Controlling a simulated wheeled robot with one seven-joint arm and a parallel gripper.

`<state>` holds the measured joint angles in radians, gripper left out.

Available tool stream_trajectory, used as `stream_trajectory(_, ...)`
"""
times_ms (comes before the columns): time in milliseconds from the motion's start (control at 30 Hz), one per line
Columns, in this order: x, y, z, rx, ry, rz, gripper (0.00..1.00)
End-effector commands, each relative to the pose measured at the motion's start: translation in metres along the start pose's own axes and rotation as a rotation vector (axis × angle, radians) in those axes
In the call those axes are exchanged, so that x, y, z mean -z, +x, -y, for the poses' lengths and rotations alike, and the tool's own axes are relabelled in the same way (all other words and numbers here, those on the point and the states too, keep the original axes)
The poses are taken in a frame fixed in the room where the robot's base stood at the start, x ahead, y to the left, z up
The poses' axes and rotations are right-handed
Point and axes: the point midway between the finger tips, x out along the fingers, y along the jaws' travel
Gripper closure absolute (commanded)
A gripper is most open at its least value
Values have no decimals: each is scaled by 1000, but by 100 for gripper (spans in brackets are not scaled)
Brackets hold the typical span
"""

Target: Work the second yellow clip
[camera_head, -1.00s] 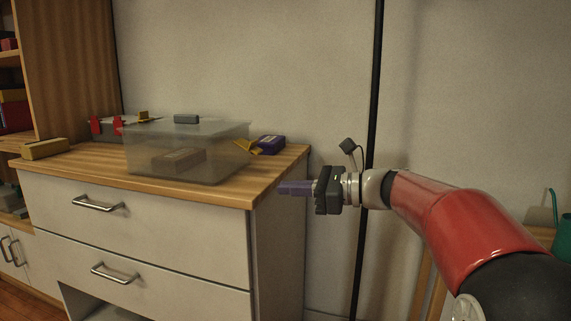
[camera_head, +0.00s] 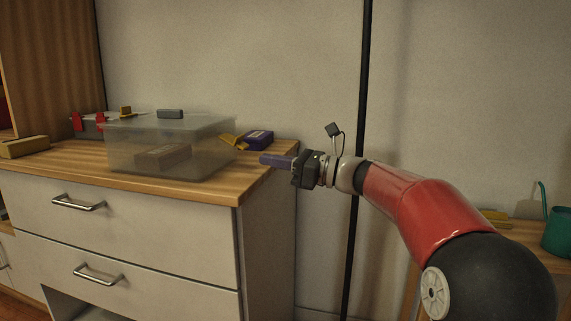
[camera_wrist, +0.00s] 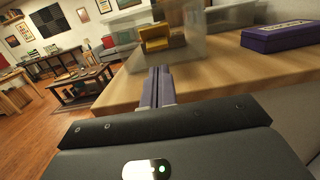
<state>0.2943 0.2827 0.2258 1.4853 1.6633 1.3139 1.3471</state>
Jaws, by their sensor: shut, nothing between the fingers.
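A translucent box (camera_head: 205,153) stands on the wooden top of a drawer cabinet. A yellow clip (camera_head: 233,141) juts out from its right side, tilted away from the wall; a yellow clip also shows large in the wrist view (camera_wrist: 155,38). My gripper (camera_head: 264,160) has purple fingers, shut and empty, at the right edge of the cabinet top. The fingers show in the wrist view (camera_wrist: 158,80), pointing toward the box and apart from the clip.
A purple box (camera_head: 258,140) lies right of the clip, near my fingers. A grey piece (camera_head: 170,113) is at the box's back rim. A grey case with red clips (camera_head: 76,122) and a yellow block (camera_head: 24,147) are left. A black pole (camera_head: 357,120) stands behind my arm.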

Motion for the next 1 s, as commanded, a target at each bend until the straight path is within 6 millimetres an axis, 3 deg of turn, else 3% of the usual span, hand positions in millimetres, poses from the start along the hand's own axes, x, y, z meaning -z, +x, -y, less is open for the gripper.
stream_trajectory(100,0,22,-1,-3,0,0,100)
stream_trajectory(333,0,45,0,0,0,0,100)
stream_trajectory(1000,-7,49,-1,1,-1,-42,100)
